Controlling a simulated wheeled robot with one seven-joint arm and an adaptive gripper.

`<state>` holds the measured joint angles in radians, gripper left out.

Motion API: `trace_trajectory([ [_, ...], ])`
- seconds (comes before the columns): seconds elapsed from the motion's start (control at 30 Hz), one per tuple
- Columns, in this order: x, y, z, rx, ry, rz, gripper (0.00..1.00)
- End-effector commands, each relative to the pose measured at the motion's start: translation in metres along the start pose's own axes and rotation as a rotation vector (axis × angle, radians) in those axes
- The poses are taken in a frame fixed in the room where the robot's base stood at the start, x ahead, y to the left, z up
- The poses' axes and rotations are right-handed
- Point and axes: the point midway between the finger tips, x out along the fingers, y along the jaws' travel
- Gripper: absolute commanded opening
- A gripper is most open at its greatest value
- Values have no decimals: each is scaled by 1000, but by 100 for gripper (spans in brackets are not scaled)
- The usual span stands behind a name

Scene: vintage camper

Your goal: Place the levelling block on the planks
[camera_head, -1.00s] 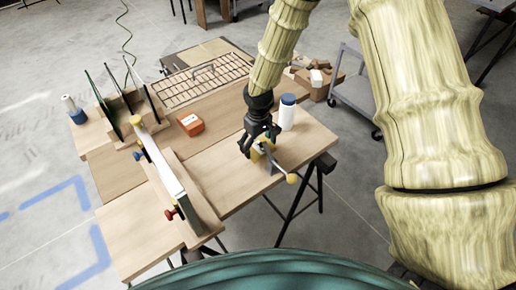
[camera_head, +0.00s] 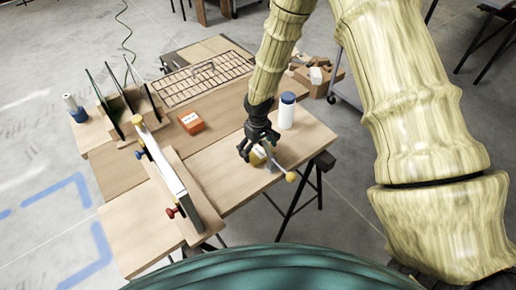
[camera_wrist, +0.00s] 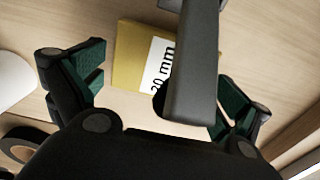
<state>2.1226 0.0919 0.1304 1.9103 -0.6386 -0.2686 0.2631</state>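The levelling block (camera_wrist: 130,58) is a yellow block with a white "20 mm" label in the wrist view. In the head view the yellow block (camera_head: 257,157) shows beneath my gripper (camera_head: 256,150). My gripper (camera_wrist: 160,80) is open, with its green-padded fingers apart on either side of the block and no visible grip on it. A grey bar (camera_wrist: 195,65) covers the block's right part in the wrist view. Wooden planks (camera_head: 120,175) make up the bench surface; one plank (camera_head: 203,213) to the left carries a long pale bar (camera_head: 168,172) with coloured knobs.
A grey crank with a yellow knob (camera_head: 290,176) sits just right of my gripper. A white bottle with a blue cap (camera_head: 287,112) stands close behind. An orange box (camera_head: 191,122), a wire rack (camera_head: 205,80) and upright dark panels (camera_head: 110,100) lie farther back.

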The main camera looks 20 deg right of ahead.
Motion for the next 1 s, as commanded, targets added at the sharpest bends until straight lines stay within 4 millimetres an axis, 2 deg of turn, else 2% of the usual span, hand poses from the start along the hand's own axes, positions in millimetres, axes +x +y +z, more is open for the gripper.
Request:
trace_trajectory([
  [0.37,-6,0,-1,1,2,0,100],
  [0.57,-26,0,-1,0,3,0,100],
  [1.0,-81,0,-1,0,3,0,100],
])
